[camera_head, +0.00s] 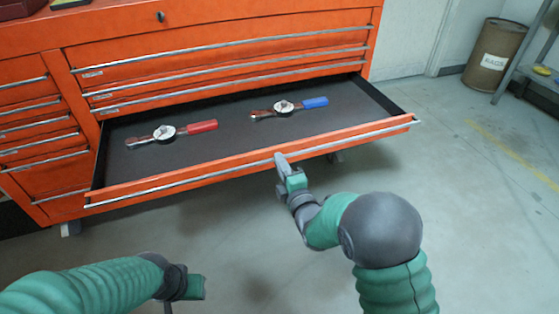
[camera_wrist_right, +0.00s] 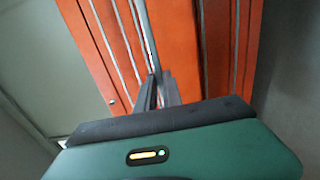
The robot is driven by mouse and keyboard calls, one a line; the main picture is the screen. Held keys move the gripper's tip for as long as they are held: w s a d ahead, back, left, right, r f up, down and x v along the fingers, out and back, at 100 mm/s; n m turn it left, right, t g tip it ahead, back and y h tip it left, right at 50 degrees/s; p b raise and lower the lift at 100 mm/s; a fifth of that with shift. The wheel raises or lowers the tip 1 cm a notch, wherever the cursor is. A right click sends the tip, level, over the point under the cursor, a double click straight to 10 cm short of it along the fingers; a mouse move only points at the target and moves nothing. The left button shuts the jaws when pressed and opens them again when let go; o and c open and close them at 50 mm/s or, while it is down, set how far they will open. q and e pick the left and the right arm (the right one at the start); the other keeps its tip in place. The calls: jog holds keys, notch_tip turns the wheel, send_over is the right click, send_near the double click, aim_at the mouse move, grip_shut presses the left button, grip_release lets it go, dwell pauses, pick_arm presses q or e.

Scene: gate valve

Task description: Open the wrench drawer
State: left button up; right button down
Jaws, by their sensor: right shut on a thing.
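The wrench drawer (camera_head: 240,170) of the orange tool cabinet stands pulled out, with its dark inside showing. A wrench with a red handle (camera_head: 201,127) lies in its left half, and a wrench with a blue handle (camera_head: 313,103) lies right of the middle. My right gripper (camera_head: 281,158) is at the drawer's front, shut on the silver drawer handle (camera_head: 180,181) right of its middle. In the right wrist view the fingers (camera_wrist_right: 157,88) meet at the silver bar. My left gripper (camera_head: 187,292) is low at the left, away from the drawer; its fingers do not show clearly.
Several shut drawers with silver handles are above the open one and in a column at the left (camera_head: 35,115). A brown barrel (camera_head: 494,58) stands at the far right by a grey shelf or table (camera_head: 541,75). The floor (camera_head: 470,190) at the right is clear.

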jog(key=shift+s+f, duration=0.1)
jog(key=shift+f, duration=0.15)
jog(key=c, duration=1.6)
grip_release()
jog(key=shift+o, duration=0.6)
jog(key=shift+r, duration=0.1)
jog(key=p+v, duration=0.7)
jog(key=v, duration=0.9)
jog(key=shift+s, duration=0.3)
